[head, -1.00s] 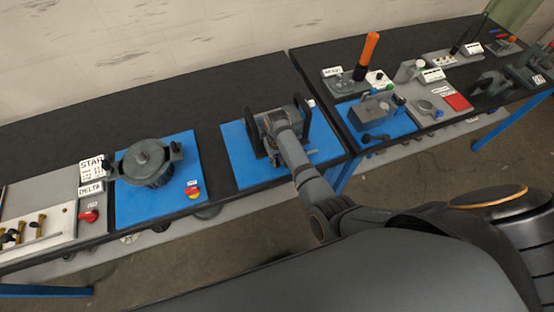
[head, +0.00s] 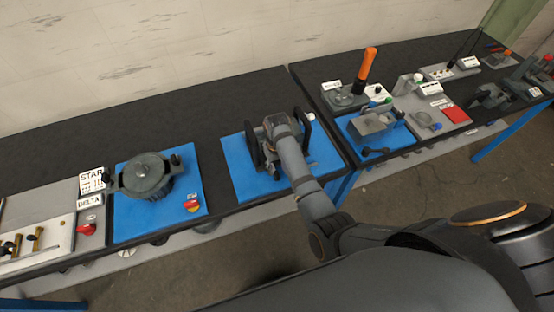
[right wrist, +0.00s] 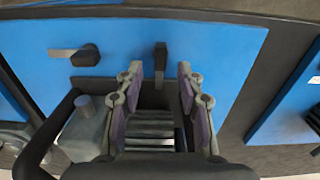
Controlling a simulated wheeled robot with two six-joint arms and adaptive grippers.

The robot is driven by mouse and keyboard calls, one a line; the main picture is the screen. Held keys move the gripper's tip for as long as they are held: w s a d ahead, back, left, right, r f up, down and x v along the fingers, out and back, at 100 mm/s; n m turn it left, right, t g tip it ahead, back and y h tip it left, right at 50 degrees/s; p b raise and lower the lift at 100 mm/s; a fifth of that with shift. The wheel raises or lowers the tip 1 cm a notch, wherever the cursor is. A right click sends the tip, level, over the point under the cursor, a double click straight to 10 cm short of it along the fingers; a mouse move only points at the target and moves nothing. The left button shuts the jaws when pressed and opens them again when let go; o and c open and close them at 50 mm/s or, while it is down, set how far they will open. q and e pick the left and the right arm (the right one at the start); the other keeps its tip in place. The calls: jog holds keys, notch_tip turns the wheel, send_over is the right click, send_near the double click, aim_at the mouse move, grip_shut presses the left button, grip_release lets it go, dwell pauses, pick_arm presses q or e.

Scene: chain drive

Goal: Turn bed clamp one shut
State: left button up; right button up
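My right gripper (right wrist: 159,76) is open in the right wrist view. Its fingertips are on either side of a dark upright lever (right wrist: 160,62), with gaps visible between them. A second dark lever with a grey block end (right wrist: 86,55) lies sideways on the blue plate (right wrist: 215,40), left of the fingers. Both look like clamp handles; no label shows which is clamp one. In the head view, my right wrist (head: 281,132) hides most of the machine on the centre blue plate (head: 238,180). My left gripper is out of view.
Black curved guards (head: 254,152) stand beside my right wrist. A grey pot-like unit (head: 147,175) stands on the blue plate to the left. An orange handle (head: 367,64) rises on the right bench. A gap separates the benches.

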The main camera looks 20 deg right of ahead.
aim_at(277, 173)
notch_tip(277, 173, up, 8)
jog(key=shift+f, duration=0.2)
dwell(0.3)
